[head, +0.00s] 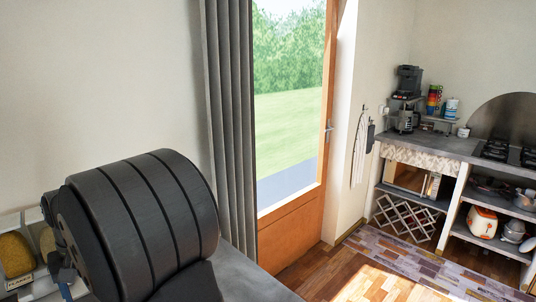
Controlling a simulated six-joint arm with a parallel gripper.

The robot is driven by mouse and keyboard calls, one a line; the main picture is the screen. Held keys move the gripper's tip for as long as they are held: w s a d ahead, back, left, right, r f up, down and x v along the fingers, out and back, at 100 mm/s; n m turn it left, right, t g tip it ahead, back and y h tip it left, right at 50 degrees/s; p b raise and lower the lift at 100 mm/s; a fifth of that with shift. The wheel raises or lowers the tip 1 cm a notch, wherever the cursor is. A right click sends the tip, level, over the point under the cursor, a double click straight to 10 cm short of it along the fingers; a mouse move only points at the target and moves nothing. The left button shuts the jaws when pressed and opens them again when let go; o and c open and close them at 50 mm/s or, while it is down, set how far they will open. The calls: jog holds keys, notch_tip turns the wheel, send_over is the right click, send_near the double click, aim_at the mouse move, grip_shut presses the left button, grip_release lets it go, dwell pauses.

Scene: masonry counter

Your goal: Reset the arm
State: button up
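My gripper is not in view in the head view, and I cannot make out my arm for sure. A large dark grey, rounded body with several bands (150,215) fills the lower left, close to the camera. I cannot tell what it is. It hides part of the grey counter (245,275) behind and below it.
Yellowish items (16,254) show at the left edge. A grey curtain (230,120) hangs beside a glazed wooden door (290,225). Far right, a masonry counter (430,143) holds a coffee machine (408,80), coloured cups (434,99) and a hob (510,153). The wooden floor between is open.

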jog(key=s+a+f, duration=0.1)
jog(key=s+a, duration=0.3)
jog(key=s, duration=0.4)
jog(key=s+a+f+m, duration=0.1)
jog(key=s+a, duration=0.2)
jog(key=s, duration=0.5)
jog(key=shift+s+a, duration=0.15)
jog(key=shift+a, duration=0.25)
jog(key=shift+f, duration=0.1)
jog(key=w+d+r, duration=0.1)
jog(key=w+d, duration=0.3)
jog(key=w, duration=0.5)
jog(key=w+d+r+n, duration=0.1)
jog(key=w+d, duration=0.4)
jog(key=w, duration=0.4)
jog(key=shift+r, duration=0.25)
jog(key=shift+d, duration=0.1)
